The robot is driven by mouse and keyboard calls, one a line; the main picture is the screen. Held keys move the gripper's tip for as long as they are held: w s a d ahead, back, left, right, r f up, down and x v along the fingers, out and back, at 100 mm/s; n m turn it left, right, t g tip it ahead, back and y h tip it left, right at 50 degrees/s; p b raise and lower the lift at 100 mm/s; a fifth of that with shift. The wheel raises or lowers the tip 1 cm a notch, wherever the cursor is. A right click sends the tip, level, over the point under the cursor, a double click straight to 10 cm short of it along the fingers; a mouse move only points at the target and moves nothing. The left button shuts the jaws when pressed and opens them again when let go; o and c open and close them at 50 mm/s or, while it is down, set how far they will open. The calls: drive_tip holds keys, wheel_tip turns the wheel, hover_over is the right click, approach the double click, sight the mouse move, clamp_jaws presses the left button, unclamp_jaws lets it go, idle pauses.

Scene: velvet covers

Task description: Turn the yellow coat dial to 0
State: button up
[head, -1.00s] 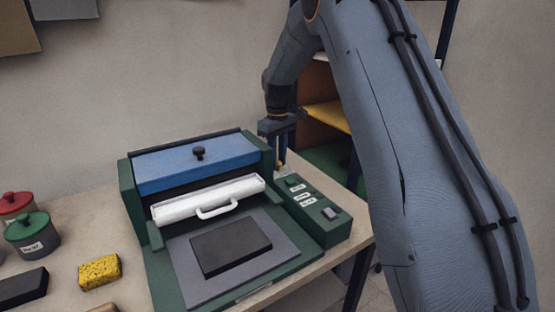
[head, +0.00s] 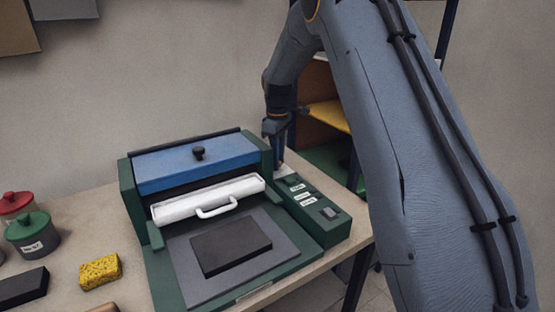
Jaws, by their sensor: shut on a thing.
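The green coating machine (head: 130,200) stands on the table, with a control panel (head: 318,225) along its right side. My gripper (head: 281,166) points down at the far end of this panel and is shut on the yellow coat dial. The dial is hidden by the fingers in this view, and its pointer and scale cannot be read. Several small white labels (head: 303,196) and a grey switch (head: 329,213) sit nearer on the panel.
The machine has a blue lid (head: 195,167), a white roller with a handle (head: 208,199) and a dark block (head: 230,247) on its bed. A yellow sponge (head: 100,272), a black block (head: 22,288) and lidded jars (head: 33,235) stand left. Shelves (head: 325,118) stand behind my arm.

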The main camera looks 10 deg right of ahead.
drive_tip(key=shift+r, duration=0.1)
drive_tip(key=o, duration=1)
drive_tip(key=shift+o, duration=0.2)
wheel_tip(320, 180, up, 8)
drive_tip(key=shift+f+b, duration=0.15)
drive_tip(key=shift+b, duration=0.8)
